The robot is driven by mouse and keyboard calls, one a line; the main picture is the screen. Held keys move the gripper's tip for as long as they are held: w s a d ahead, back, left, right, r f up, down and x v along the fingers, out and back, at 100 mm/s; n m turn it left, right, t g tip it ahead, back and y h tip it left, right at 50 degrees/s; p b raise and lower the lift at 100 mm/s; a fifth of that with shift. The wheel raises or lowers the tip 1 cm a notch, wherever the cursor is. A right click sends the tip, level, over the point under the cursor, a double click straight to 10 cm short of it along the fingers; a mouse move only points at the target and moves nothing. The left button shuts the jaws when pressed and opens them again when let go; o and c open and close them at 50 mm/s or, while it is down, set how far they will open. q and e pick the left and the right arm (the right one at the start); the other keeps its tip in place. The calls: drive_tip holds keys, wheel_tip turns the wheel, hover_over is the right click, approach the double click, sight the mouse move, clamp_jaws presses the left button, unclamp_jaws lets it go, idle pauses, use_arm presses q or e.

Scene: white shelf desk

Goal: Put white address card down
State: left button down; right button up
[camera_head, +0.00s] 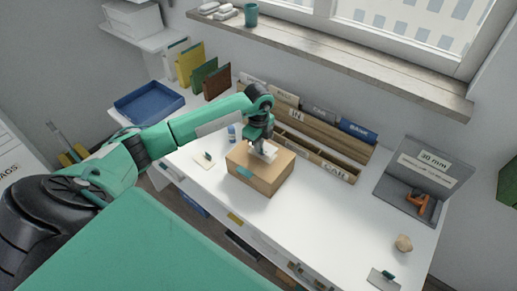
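My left gripper (263,148) reaches down over the top of a brown cardboard box (258,183) in the middle of the white desk. A small white piece, which looks like the white address card (268,153), shows at the fingertips, just at the box top. The gripper appears shut on it; the fingers are small and partly hidden. I cannot tell whether the card touches the box. A teal patch (240,171) shows on the box. My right gripper is not in view.
A wooden rack (325,133) with labelled slots stands behind the box. A blue tray (150,101) is at the left. A grey panel marked 30 mm (418,170) and an orange tool (418,202) are at the right.

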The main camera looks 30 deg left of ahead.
use_arm(q)
wheel_tip(320, 180, down, 3)
drive_tip(key=shift+r+p, duration=0.2)
drive_tip(key=shift+p, duration=0.1)
drive_tip(key=shift+f, duration=0.25)
drive_tip(key=shift+f, duration=0.1)
drive_tip(key=c, duration=1.6)
unclamp_jaws()
